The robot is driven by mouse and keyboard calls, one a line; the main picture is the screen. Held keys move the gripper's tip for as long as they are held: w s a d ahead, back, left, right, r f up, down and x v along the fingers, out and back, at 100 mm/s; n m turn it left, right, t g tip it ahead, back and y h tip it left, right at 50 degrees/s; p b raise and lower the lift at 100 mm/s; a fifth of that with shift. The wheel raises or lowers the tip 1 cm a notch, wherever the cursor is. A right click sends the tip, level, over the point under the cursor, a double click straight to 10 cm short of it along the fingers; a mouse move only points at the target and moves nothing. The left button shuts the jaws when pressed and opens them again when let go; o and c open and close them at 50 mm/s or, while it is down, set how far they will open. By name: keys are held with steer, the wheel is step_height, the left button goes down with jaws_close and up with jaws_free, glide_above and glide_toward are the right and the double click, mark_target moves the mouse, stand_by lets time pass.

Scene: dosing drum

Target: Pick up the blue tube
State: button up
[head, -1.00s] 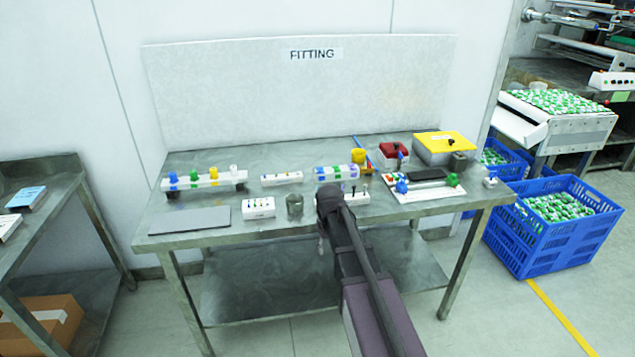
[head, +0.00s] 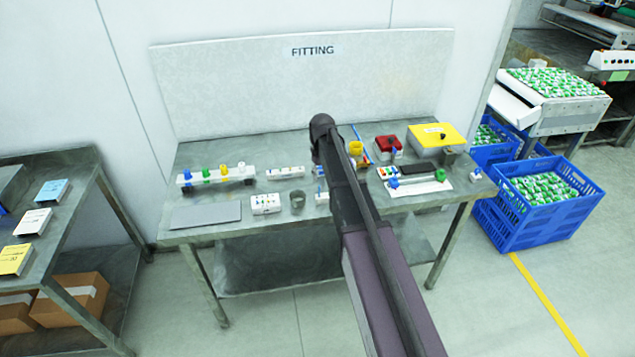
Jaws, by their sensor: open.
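A thin blue rod-like piece (head: 357,133) leans or lies at the back of the table, beside a yellow cup (head: 356,149); it may be the blue tube, but it is too small to be sure. My gripper (head: 317,158) is at the dark far end of my arm, over the middle of the table and left of that piece. It is open, with its fingers barely distinguishable and nothing seen in them. My arm hides part of the table's middle, including most of a white block with blue parts (head: 320,171).
A white rack with coloured fittings (head: 217,176), a grey plate (head: 205,214), a white block (head: 265,204) and a grey cup (head: 297,200) are on the left. A red box (head: 388,147), yellow-lidded box (head: 437,137) and white board with fittings (head: 420,187) are on the right.

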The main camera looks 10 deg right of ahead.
steer(key=w+r+p, duration=0.1)
steer(key=r, duration=0.1)
steer(key=w+r+p, duration=0.1)
steer(key=r, duration=0.1)
steer(key=shift+w+p, duration=0.15)
steer(key=shift+p, duration=0.15)
steer(key=shift+f, duration=0.15)
step_height(320, 180, down, 8)
steer(key=b, duration=0.8)
steer(key=shift+f+b, duration=0.25)
steer(key=shift+b, duration=0.1)
steer(key=shift+f, duration=0.15)
step_height(320, 180, down, 5)
steer(key=b, duration=0.5)
steer(key=shift+a, duration=0.15)
stand_by(0.7)
jaws_close()
